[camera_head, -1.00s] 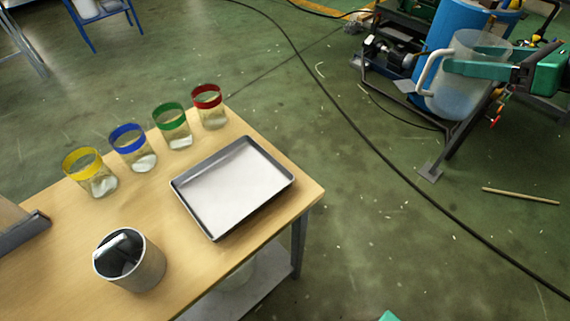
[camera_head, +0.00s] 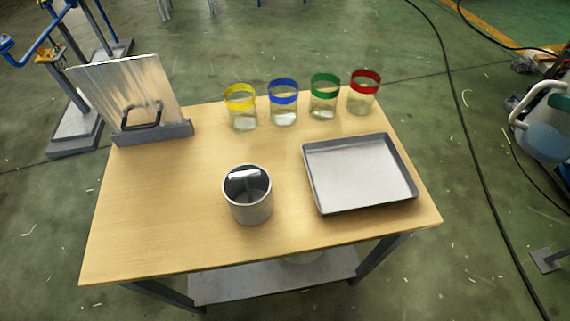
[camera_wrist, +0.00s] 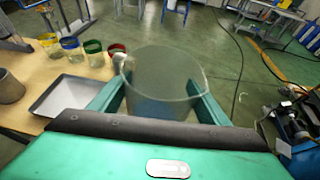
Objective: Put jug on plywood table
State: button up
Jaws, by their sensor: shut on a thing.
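The jug (camera_head: 546,139) is a translucent, pale blue vessel with a white handle, cut off by the right edge of the head view. My gripper (camera_head: 562,102) shows there only in a small green part beside it. In the wrist view the jug (camera_wrist: 163,85) sits between the two green fingers of my gripper (camera_wrist: 161,100), which are shut on it. The jug is held off to the right of the plywood table (camera_head: 165,215), above the floor.
On the table stand a grey metal canister (camera_head: 248,205), a metal tray (camera_head: 360,175), several glass jars with coloured bands (camera_head: 284,110) and a rack with a clear panel (camera_head: 150,133). A black cable (camera_head: 470,150) crosses the floor.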

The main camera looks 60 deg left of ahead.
aim_at(273, 177)
jog(key=z, duration=0.05)
jog(key=k, duration=0.8)
jog(key=u, duration=0.85)
jog(key=k, duration=0.85)
jog(key=u, duration=0.1)
jog(key=i, duration=0.9)
jog(key=z, duration=0.1)
